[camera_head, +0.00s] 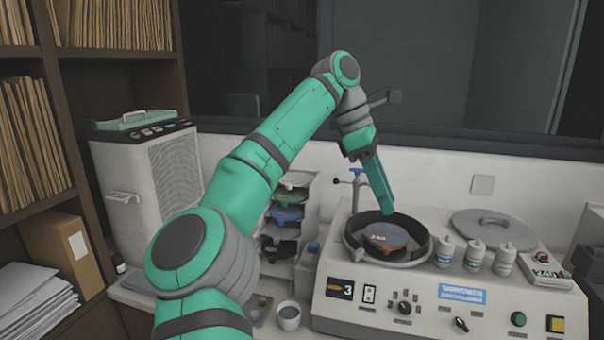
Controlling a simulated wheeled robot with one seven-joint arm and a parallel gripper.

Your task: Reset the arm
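My arm is green and grey. It rises from the bottom of the view, bends at a high elbow and points down to the right. My gripper (386,209) hangs over the back part of the round dark basin (352,249) in the white machine. I see nothing held at the tips. I cannot tell whether the tips touch the disc.
The machine's front panel (380,310) has knobs and buttons. Several small bottles (474,256), a round lid (492,228) and a small box (544,270) are on its right side. A tray rack (284,215), a cup (289,316) and a white unit (150,190) stand left. Wall behind.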

